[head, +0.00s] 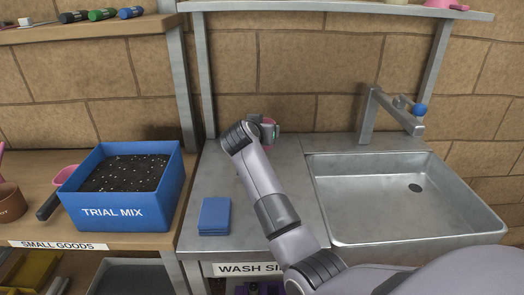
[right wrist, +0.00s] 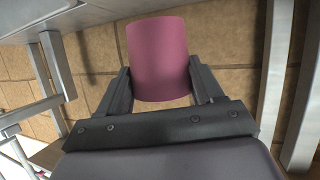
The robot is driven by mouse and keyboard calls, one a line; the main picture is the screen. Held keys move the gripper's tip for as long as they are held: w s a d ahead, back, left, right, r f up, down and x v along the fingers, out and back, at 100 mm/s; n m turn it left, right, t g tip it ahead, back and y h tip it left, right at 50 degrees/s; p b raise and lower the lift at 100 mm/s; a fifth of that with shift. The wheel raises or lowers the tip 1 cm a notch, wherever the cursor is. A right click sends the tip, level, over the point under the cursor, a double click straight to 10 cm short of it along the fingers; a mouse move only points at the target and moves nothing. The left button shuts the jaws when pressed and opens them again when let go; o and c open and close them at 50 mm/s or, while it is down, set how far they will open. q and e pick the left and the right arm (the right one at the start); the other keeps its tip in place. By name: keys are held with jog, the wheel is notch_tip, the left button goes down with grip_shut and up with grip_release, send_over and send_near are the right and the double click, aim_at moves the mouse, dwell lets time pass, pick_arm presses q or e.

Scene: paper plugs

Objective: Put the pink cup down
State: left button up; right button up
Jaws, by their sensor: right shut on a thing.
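The pink cup (right wrist: 158,55) is between the two fingers of my right gripper (right wrist: 160,76) in the right wrist view. The gripper is shut on it, with a finger on each side. In the head view my right gripper (head: 272,128) is over the back of the metal counter (head: 222,168), left of the sink. Only a small pink bit of the cup (head: 268,120) shows there, as my arm hides most of it. I cannot tell whether the cup touches the counter. My left gripper is not in view.
A steel sink (head: 400,225) with a tap (head: 370,110) is on the right. A folded blue cloth (head: 214,215) lies on the counter's front left. A blue "TRIAL MIX" bin (head: 150,212) stands on the left shelf. A metal shelf (head: 330,6) runs above.

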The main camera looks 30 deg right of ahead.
notch_tip(320, 180, down, 6)
jog(key=shift+r+b, duration=0.15)
jog(key=shift+b, duration=0.35)
jog(key=o, duration=1.1)
jog(key=shift+f, duration=0.2)
